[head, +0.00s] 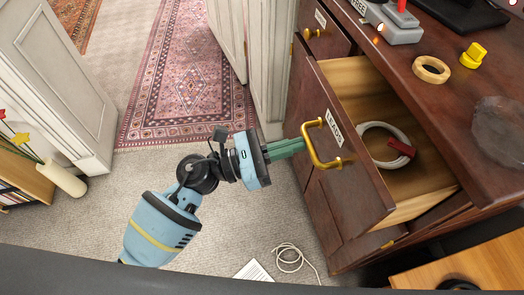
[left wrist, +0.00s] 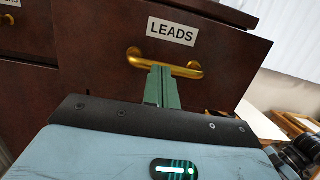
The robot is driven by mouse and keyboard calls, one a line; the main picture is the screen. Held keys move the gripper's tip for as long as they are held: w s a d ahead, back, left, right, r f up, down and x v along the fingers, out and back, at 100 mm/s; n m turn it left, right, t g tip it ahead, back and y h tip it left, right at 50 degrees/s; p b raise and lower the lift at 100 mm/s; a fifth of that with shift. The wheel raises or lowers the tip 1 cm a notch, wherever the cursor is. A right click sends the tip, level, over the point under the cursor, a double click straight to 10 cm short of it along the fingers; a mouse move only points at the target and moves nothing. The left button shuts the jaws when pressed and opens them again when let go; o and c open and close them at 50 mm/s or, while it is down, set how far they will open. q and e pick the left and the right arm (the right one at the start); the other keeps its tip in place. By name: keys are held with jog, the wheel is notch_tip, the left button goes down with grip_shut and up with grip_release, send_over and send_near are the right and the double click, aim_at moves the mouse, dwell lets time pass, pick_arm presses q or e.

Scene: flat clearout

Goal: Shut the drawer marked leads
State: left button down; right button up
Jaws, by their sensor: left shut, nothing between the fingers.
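The drawer marked LEADS (head: 343,150) stands pulled out from a dark wood desk. It has a brass bar handle (head: 314,146) on its front; the front also fills much of the left wrist view (left wrist: 230,62), with the label above the handle (left wrist: 190,71). My left gripper (head: 303,144) is shut and empty, its green fingertips at the handle and drawer front. In the left wrist view the fingertips (left wrist: 163,72) overlap the handle's middle; whether they touch it I cannot tell. My right gripper is not in view.
A coiled white cable with a red part (head: 400,146) lies inside the drawer. A tape roll (head: 431,69) and a yellow object (head: 473,55) sit on the desktop. A white cable (head: 290,258) lies on the carpet. The carpet left of the drawer is mostly clear.

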aim_at(341, 137)
pick_arm(q)
jog(key=x, duration=0.3)
jog(key=f+b+x, duration=0.1)
jog(key=x, duration=0.3)
jog(key=f+b+x, duration=0.1)
jog(key=x, duration=0.2)
jog(key=shift+w+d, duration=0.2)
jog(key=shift+d, duration=0.25)
jog(key=shift+w+d+b, duration=0.15)
jog(key=shift+d+b, duration=0.2)
jog(key=shift+d, duration=0.05)
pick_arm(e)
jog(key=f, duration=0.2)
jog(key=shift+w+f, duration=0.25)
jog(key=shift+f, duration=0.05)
pick_arm(q)
jog(key=shift+a, duration=0.15)
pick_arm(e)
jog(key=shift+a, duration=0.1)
